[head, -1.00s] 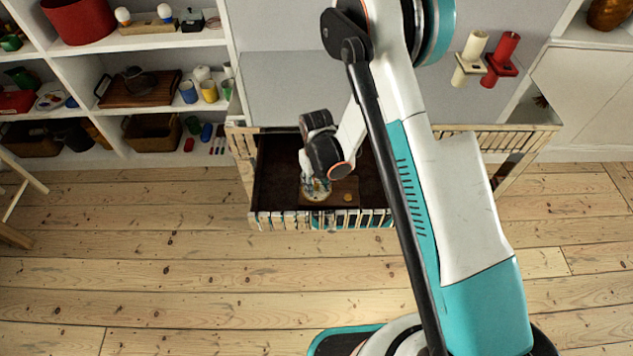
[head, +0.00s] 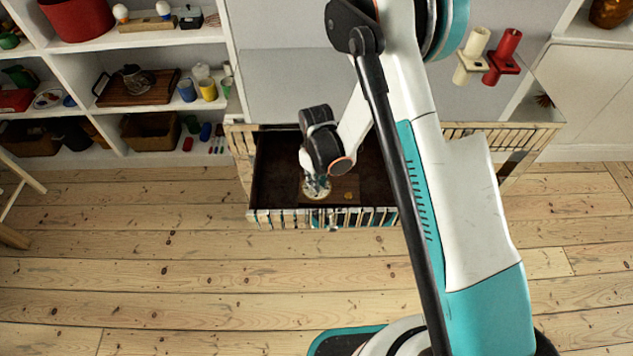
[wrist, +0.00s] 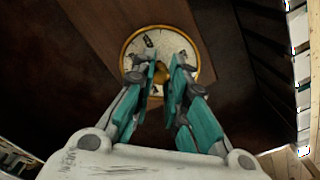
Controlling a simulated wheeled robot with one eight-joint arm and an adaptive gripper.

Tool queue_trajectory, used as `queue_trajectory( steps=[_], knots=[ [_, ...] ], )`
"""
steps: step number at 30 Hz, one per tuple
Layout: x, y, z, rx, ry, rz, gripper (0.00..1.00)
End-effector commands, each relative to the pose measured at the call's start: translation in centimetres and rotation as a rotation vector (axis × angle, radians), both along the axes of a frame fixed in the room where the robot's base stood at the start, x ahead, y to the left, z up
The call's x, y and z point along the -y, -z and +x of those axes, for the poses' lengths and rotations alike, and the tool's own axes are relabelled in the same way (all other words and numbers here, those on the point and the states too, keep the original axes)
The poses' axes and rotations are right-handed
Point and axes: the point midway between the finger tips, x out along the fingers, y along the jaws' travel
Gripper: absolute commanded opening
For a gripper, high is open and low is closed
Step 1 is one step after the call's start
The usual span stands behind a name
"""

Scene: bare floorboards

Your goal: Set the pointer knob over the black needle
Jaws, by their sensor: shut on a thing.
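A round dial with a pale face and a yellow rim (wrist: 190,40) lies on a brown board. Dark marks show on its face; one dark mark (wrist: 148,41) is near the upper left, and I cannot tell whether it is the black needle. My gripper (wrist: 165,68) is over the dial, its teal fingers shut on the pointer knob. A brass-coloured part of the knob (wrist: 157,90) shows between the fingers; its pointer direction is hidden. In the head view the dial (head: 315,191) shows under my gripper (head: 317,184).
The dial's board (head: 338,185) is inside an open dark drawer with a striped front (head: 285,217). A small yellow round piece (head: 348,196) is on the board, right of the dial. Shelves stand at the left, and red and cream cylinders (head: 490,57) at the upper right.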

Motion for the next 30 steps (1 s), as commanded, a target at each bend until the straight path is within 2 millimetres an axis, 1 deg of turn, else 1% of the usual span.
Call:
queue_trajectory(
  steps=[6, 15, 22, 30],
  knots=[
    [-0.02, 0.18, -0.01, 0.000, -0.206, 0.000, 0.00],
    [-0.03, 0.11, 0.00, 0.000, -0.451, 0.000, 0.00],
    [-0.04, 0.05, 0.02, 0.001, -0.577, 0.001, 0.00],
    [-0.04, 0.01, 0.02, 0.001, -0.644, 0.001, 0.00]
  ],
)
